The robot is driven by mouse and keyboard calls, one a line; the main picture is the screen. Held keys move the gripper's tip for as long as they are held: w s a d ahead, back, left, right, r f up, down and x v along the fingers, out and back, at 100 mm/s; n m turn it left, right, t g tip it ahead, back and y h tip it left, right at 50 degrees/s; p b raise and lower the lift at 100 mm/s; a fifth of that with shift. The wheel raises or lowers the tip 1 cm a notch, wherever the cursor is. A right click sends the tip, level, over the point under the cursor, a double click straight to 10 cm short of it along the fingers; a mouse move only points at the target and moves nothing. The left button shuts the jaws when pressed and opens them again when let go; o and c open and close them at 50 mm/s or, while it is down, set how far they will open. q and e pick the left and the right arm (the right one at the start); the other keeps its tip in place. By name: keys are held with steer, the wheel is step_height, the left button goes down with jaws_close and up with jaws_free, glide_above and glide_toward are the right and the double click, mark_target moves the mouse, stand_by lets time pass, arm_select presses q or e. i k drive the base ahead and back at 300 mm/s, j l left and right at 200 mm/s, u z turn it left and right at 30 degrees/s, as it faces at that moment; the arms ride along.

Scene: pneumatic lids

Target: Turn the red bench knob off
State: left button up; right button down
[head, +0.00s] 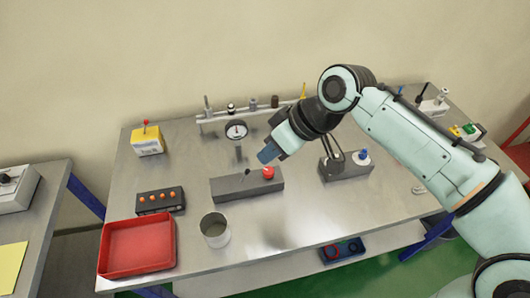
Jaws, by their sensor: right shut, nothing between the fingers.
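The red knob (268,173) sits on the right part of a low dark grey block (232,188) near the middle of the metal bench (310,215). A small black lever or stub stands on the same block to its left. My right gripper (266,155) comes in from the right, with its blue-grey fingertips just above and behind the red knob in the picture. It is shut and empty. I cannot tell whether it touches the knob. The knob's on or off mark is too small to read. My left gripper is not in view.
A gauge (236,130) stands behind the block. A dark box with orange buttons (160,200), a red tray (104,262) and a metal cup (214,238) are to the left. A block with a blue knob (363,155) is to the right. A yellow box (147,146) stands back left.

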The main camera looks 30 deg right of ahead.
mark_target(268, 171)
steer(key=k, duration=1)
